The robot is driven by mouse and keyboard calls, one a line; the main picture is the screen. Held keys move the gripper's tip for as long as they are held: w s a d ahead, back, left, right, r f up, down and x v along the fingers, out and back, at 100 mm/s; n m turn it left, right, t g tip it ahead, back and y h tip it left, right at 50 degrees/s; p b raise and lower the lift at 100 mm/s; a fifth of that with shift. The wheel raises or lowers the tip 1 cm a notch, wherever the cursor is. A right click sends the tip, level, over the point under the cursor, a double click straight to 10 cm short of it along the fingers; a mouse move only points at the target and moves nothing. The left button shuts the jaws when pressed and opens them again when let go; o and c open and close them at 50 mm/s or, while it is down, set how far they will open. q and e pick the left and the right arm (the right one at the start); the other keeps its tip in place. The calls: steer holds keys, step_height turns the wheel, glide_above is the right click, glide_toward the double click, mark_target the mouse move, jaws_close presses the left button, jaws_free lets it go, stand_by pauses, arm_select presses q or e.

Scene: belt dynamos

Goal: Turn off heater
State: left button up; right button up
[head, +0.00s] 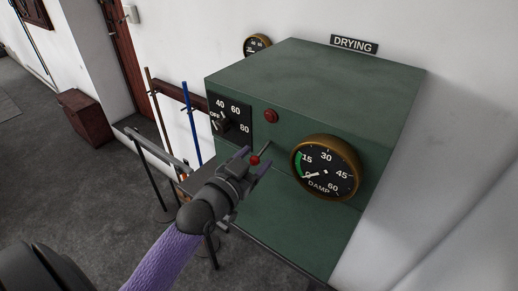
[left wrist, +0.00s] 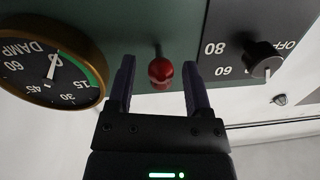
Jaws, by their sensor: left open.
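The green heater cabinet (head: 310,75) stands against the wall under a "DRYING" sign. Its front has a black plate with a knob (head: 222,123) marked OFF, 40, 60 and 80; I cannot tell surely where the knob points. A lever with a red ball (head: 255,160) sticks out between the plate and the gauge. My left gripper (head: 254,162) is open at the lever, its fingers on either side of the ball. In the left wrist view the red ball (left wrist: 160,71) is between the open fingers (left wrist: 158,85), with a gap on each side. The knob (left wrist: 266,62) also shows there.
A brass-rimmed DAMP gauge (head: 325,168) with its needle near 0 is right of the lever. A red button or lamp (head: 270,116) is above it. A metal rail (head: 150,147), a blue pole (head: 191,125) and a brown box (head: 88,118) stand to the left.

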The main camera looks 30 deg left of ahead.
arm_select(q)
steer(key=shift+w, duration=1.1)
jaws_close()
steer(key=f+t+b, duration=0.1)
steer(key=b, duration=0.2)
steer(key=shift+f+t, duration=0.1)
steer(key=shift+t, duration=0.2)
steer(key=shift+b, duration=0.4)
steer(key=shift+r, duration=0.25)
jaws_free()
